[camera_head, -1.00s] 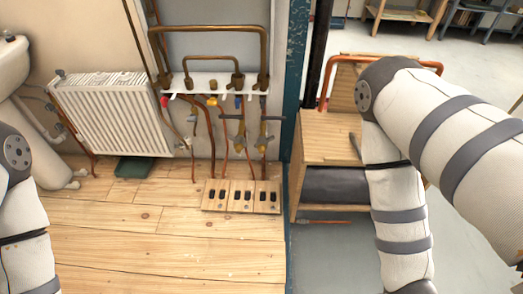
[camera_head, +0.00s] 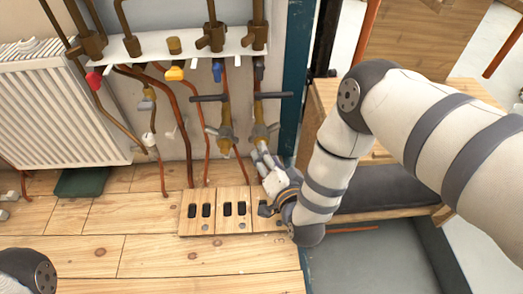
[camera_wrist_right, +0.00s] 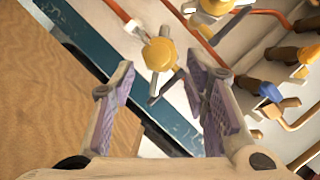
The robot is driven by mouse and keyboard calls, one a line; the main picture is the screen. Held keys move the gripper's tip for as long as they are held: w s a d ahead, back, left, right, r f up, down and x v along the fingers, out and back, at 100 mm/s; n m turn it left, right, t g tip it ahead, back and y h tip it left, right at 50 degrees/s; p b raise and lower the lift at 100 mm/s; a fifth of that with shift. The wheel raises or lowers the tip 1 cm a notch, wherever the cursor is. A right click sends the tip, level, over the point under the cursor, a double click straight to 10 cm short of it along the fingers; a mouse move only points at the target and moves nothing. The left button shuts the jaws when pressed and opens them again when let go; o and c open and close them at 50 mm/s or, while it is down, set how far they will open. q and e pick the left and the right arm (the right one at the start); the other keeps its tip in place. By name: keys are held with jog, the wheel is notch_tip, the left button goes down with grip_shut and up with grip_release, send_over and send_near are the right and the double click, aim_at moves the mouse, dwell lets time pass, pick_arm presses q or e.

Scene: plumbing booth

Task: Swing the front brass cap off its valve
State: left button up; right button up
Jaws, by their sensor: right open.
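Two brass valve bodies with dark cross bars hang side by side below the white rail, a left one (camera_head: 226,130) and a right one (camera_head: 260,130). My right gripper (camera_head: 263,158) is just below the right one in the head view. In the right wrist view, a round brass cap (camera_wrist_right: 159,54) with grey bars lies ahead, in the gap between the open fingers of the right gripper (camera_wrist_right: 160,72). The fingers look empty; I cannot tell whether they touch it. My left gripper is out of view; only part of the left arm shows.
The white rail (camera_head: 150,47) carries copper pipes and red, yellow and blue handles. A blue post (camera_head: 290,85) stands close to the right of the valves. A wooden bench (camera_head: 325,95) is beyond it. Wooden socket plates (camera_head: 236,193) lie below. The wooden floor in front is clear.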

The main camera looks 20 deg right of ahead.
jog(key=b+x, duration=0.1)
jog(key=x, duration=0.4)
jog(key=shift+c, duration=0.6)
grip_shut()
jog(key=shift+a+f, duration=0.1)
jog(key=shift+f, duration=0.05)
